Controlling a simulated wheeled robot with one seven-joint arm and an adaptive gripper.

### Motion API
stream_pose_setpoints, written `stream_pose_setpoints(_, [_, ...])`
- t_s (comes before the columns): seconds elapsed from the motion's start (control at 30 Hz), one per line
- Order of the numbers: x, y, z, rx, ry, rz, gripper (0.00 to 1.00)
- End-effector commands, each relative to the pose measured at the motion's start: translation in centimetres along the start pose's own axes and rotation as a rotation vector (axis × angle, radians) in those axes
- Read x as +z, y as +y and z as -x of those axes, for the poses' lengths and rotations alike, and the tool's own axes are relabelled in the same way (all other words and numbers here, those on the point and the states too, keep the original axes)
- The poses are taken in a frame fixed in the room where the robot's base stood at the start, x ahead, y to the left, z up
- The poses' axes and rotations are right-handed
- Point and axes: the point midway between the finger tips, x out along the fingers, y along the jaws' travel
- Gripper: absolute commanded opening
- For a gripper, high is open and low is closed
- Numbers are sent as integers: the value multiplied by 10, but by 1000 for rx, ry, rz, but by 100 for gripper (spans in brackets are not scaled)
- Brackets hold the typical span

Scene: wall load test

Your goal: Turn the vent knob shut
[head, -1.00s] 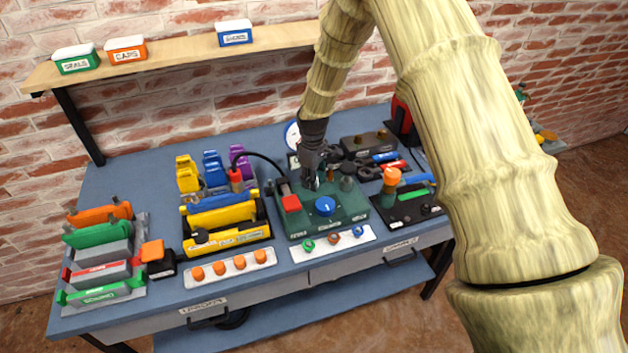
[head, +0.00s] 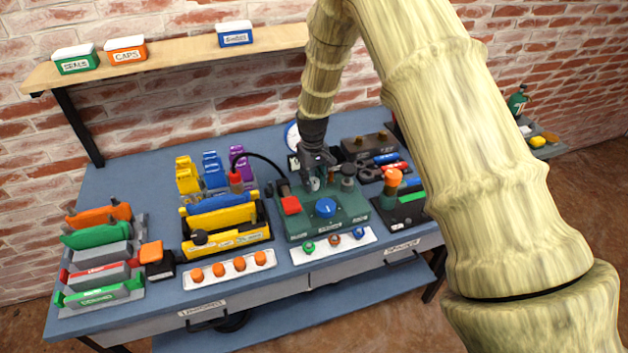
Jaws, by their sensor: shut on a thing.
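The green control box (head: 352,212) stands on the bench with a blue round knob (head: 325,207) with a white mark, a red square button (head: 291,205) and a black knob (head: 348,171) at its back right. Which of these is the vent knob I cannot read from the labels. My gripper (head: 315,180) points down over the back middle of the box, left of the black knob and behind the blue one. It is shut on a small part there, mostly hidden by the fingers.
A black cable with a red plug (head: 235,178) arches to the box's left. A white strip with colored rings (head: 333,245) lies in front. A yellow holder (head: 226,228) stands left, a dark block with an orange knob (head: 393,177) right. A shelf (head: 180,62) overhangs the back.

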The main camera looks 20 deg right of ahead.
Motion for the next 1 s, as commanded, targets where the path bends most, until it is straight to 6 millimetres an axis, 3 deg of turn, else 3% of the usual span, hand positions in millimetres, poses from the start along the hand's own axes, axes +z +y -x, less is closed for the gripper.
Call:
stream_pose_setpoints(0.37, [-1, 1, 1, 1, 2, -3, 7])
stream_pose_setpoints(0.4, [0, 1, 1, 1, 1, -3, 38])
stream_pose_setpoints(0.5, [0, 1, 1, 1, 1, -3, 53])
stream_pose_setpoints(0.83, [0, 0, 2, 0, 1, -2, 53])
stream_pose_setpoints(1.0, [-1, 0, 16, 0, 2, -2, 53])
